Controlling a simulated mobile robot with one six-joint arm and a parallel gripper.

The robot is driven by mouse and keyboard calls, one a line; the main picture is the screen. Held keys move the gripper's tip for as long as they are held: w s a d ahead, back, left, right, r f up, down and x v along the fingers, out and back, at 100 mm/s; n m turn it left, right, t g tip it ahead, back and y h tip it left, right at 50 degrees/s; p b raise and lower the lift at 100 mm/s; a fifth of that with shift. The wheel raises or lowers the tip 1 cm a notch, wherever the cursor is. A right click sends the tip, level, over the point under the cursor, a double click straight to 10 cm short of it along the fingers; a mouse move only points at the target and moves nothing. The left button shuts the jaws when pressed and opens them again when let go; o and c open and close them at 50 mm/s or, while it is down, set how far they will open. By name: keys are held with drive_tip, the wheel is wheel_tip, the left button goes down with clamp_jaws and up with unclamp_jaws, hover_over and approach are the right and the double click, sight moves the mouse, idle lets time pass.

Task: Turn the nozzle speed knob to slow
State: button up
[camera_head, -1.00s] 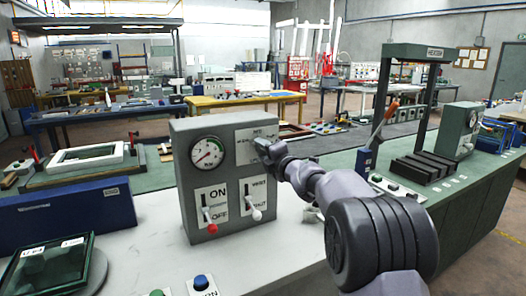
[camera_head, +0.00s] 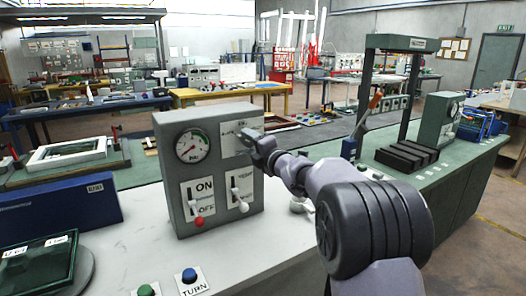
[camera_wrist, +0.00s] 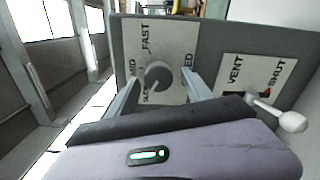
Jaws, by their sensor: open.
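The grey control box (camera_head: 165,215) stands on the white bench top. Its round grey speed knob (camera_wrist: 158,75) sits on a pale label with FAST, MID and SLOW lettering in the wrist view; I cannot tell where it points. In the head view my gripper hides the knob on the label plate (camera_head: 230,136). My gripper (camera_head: 256,143) is in front of the box's upper right. In the wrist view my gripper (camera_wrist: 161,80) is open, with one finger on each side of the knob. I cannot tell whether they touch it.
A white-tipped VENT/SHUT lever (camera_wrist: 290,121) sits close beside my gripper. A red-tipped ON/OFF lever (camera_head: 198,221) and a gauge (camera_head: 191,146) are on the same face. Blue (camera_head: 189,275) and green (camera_head: 146,290) buttons are in front.

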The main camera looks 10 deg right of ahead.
drive_tip(key=p+v, duration=0.2)
drive_tip(key=v, duration=1.3)
drive_tip(key=shift+s, duration=0.25)
drive_tip(key=shift+d+r, duration=0.1)
drive_tip(key=s+d+f+m+g+h, duration=0.15)
drive_tip(key=s+m+g+h, duration=0.45)
drive_tip(key=s+m, duration=1.3)
drive_tip(key=s+a+f+m+g, duration=0.1)
drive_tip(key=s+a+f+m, duration=0.2)
drive_tip(key=s, duration=0.3)
drive_tip(key=s+a+f+m+g+y, duration=0.1)
drive_tip(key=s+a+f+m+g, duration=0.1)
drive_tip(key=s, duration=0.4)
drive_tip(key=s+a+f+m+g+y, duration=0.1)
drive_tip(key=s+a+f+m+g, duration=0.1)
drive_tip(key=s+a+f+m, duration=0.3)
drive_tip(key=shift+s+a, duration=0.25)
drive_tip(key=shift+s, duration=0.4)
drive_tip(key=shift+c, duration=0.2)
